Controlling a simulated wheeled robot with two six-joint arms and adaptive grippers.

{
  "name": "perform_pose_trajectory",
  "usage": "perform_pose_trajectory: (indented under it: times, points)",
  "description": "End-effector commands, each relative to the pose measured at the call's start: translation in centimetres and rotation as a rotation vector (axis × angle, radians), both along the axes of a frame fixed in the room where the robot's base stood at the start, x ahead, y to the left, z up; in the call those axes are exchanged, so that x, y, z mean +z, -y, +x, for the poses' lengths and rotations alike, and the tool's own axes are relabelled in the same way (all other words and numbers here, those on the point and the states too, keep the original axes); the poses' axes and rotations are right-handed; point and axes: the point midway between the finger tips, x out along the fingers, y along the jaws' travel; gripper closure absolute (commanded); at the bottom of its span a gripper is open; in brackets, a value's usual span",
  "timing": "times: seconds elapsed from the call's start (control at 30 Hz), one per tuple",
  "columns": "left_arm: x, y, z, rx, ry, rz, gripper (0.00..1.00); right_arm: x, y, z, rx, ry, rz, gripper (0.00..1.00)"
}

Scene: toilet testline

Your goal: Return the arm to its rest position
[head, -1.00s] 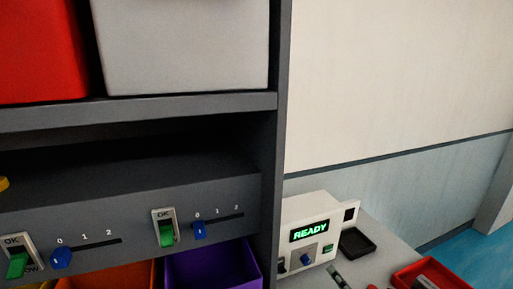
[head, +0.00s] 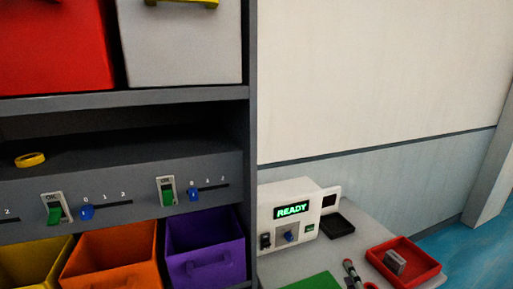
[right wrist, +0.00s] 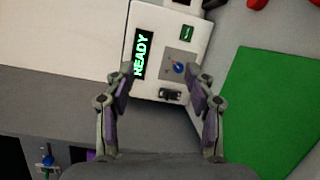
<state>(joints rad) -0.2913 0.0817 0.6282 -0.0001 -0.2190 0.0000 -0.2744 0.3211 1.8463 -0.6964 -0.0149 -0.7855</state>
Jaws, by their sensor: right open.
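My right gripper (right wrist: 160,74) is open in the right wrist view. Its two grey and purple fingers are apart, with nothing held between them. Beyond the fingers is the white tester box (right wrist: 150,20) with a lit green READY display, a blue knob and a dark switch. The same tester (head: 290,218) stands on the table right of the shelf in the head view. I cannot make out either gripper in the head view, and my left gripper is not seen.
The grey shelf (head: 120,105) holds a red bin (head: 50,50), a grey bin (head: 180,45) and switch panels. Yellow, orange (head: 110,262) and purple bins (head: 205,250) sit below. A green mat (head: 318,282), a red tray (head: 402,262) and a black tray (head: 337,225) lie on the table.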

Motion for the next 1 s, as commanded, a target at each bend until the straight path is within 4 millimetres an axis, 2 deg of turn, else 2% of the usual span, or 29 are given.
perform_pose_trajectory:
  times: [0.17, 0.27, 0.37, 0.6, 0.9, 0.93, 1.0]
  points:
    - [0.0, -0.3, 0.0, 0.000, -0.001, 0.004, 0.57, -0.9, 2.0, -1.9, -0.202, -0.117, 0.282, 0.45]
    - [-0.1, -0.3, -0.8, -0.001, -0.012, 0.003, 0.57, -2.1, 2.9, -3.9, -0.343, -0.209, 0.482, 0.45]
    - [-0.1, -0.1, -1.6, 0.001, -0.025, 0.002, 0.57, -3.7, 3.2, -6.8, -0.500, -0.321, 0.703, 0.45]
    - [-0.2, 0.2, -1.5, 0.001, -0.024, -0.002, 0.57, -6.9, 0.9, -14.9, -0.831, -0.597, 1.105, 0.45]
    - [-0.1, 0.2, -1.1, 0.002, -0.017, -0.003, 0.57, -7.5, -3.5, -24.1, -1.146, -0.886, 1.359, 0.45]
    - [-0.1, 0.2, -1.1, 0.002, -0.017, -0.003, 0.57, -7.5, -3.8, -25.0, -1.175, -0.912, 1.373, 0.45]
    - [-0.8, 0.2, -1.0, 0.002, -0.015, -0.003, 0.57, -10.8, -3.4, -24.2, -1.181, -0.910, 1.362, 0.45]
